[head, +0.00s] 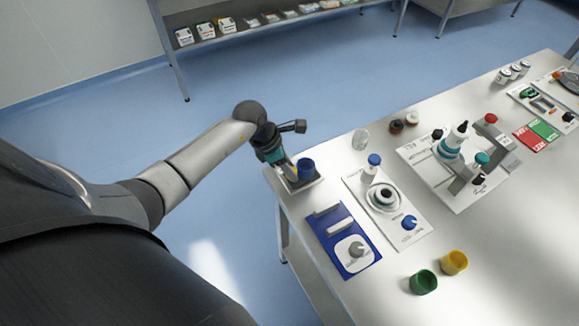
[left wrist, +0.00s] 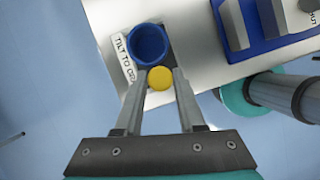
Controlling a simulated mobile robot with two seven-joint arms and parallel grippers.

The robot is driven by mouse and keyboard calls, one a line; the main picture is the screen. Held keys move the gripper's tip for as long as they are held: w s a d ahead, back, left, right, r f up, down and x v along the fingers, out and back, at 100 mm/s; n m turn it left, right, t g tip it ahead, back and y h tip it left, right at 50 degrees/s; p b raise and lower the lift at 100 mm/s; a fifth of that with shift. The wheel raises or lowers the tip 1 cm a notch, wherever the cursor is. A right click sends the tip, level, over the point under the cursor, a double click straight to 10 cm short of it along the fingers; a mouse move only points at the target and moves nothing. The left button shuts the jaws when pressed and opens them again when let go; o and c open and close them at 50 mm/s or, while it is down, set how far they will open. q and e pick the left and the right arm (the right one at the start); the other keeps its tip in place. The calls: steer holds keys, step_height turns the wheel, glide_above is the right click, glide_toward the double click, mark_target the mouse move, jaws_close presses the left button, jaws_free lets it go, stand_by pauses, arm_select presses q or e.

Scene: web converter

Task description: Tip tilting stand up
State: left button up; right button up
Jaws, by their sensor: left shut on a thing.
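The tilting stand (head: 305,185) sits at the near left corner of the table and carries a blue cup (head: 306,168). In the left wrist view the cup (left wrist: 149,45) shows its open mouth, beside a label (left wrist: 124,62) beginning "TILT TO". A yellow round knob (left wrist: 159,77) is just below the cup in that view. My left gripper (left wrist: 158,84) is shut on this knob, with one finger on each side. In the head view my left gripper (head: 287,172) reaches the stand from the left and partly hides it. I cannot tell the stand's exact tilt.
A blue panel with a grey knob (head: 356,250) and a white panel with a round dial (head: 384,198) lie close to the stand's right. Green (head: 423,282) and yellow (head: 454,263) cups stand nearer the front. The floor left of the table is clear.

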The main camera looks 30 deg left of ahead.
arm_select(q)
jaws_close()
stand_by(0.7)
